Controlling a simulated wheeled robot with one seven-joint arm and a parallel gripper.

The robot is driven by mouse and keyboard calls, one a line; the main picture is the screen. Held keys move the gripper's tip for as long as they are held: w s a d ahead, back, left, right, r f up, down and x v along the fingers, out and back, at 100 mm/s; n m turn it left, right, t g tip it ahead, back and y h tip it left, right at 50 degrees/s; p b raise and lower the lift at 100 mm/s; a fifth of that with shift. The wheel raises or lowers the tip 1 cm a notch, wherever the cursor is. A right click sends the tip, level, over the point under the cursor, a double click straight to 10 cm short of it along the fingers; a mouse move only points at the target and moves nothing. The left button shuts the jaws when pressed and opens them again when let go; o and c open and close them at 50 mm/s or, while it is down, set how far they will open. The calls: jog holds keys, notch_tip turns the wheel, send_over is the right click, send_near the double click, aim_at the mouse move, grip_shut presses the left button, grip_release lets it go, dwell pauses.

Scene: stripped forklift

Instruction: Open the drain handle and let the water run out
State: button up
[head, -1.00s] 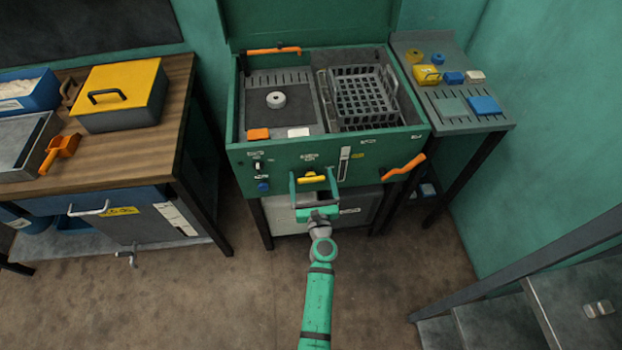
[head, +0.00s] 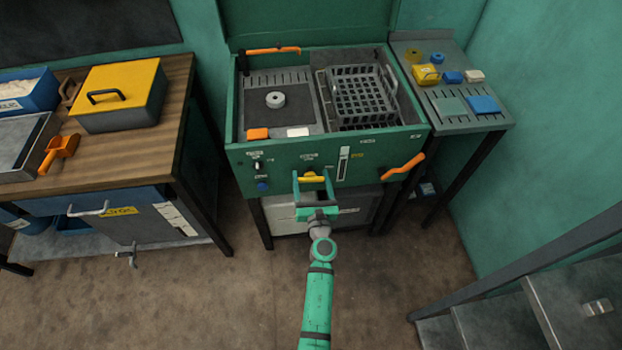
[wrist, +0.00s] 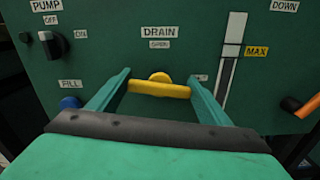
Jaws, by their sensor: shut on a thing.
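The yellow drain handle (head: 310,178) is on the front panel of the green machine (head: 240,158). It lies nearly crossways under the DRAIN label (wrist: 159,32), with OPEN printed just below that label. My gripper (head: 313,176) reaches the panel from the front. In the wrist view its two green fingers (wrist: 160,82) are shut on the handle's two ends (wrist: 160,90). A level gauge (wrist: 232,55) with a MAX tag stands right of the handle. No running water shows, and the drain outlet is not visible.
A pump knob (wrist: 53,45) and a blue fill button (wrist: 70,103) are on the panel's left. An orange lever (head: 404,167) sticks out at its right. A basket (head: 362,95) sits in the open top. A wooden bench (head: 125,145) stands left, steps (head: 500,320) at lower right.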

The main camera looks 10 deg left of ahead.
jog(key=m, duration=0.4)
jog(key=shift+f, duration=0.1)
jog(key=m, duration=0.4)
jog(key=shift+d, duration=0.1)
jog(key=m, duration=0.6)
jog(key=shift+w+d+f, duration=0.1)
jog(key=shift+w, duration=0.05)
jog(key=shift+a+m, duration=0.25)
jog(key=shift+m, duration=0.55)
jog(key=shift+d+f+m, duration=0.1)
jog(key=shift+m, duration=0.2)
jog(key=shift+d, duration=0.1)
jog(key=o, duration=1.1)
jog(key=shift+c, duration=0.2)
